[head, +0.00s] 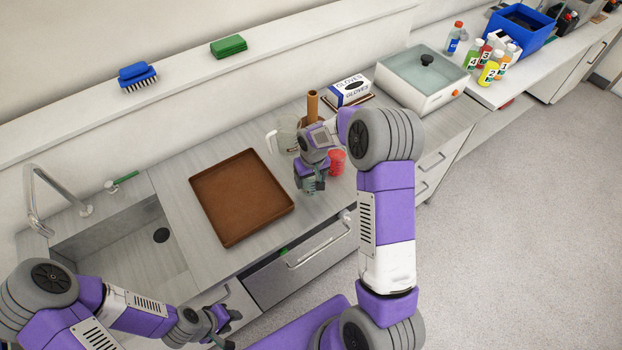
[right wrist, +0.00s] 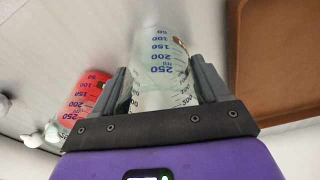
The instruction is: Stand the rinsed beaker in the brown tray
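A clear beaker (right wrist: 162,62) with blue volume marks sits between the fingers of my right gripper (right wrist: 165,88) in the right wrist view. The fingers lie against both its sides, so the gripper looks shut on it. In the head view my right gripper (head: 311,184) is low over the counter, just right of the brown tray (head: 240,198), and its fingers partly hide the beaker. The tray lies flat and empty; its edge also shows in the right wrist view (right wrist: 280,50). My left gripper (head: 225,326) is at the bottom, empty, with its fingers apart.
A red beaker (head: 337,160) stands close to the right gripper. A clear jug (head: 284,137) and a brown cylinder (head: 312,104) stand behind it. The sink (head: 125,245) is left of the tray. A glove box (head: 349,88) and a lidded bath (head: 422,78) are farther right.

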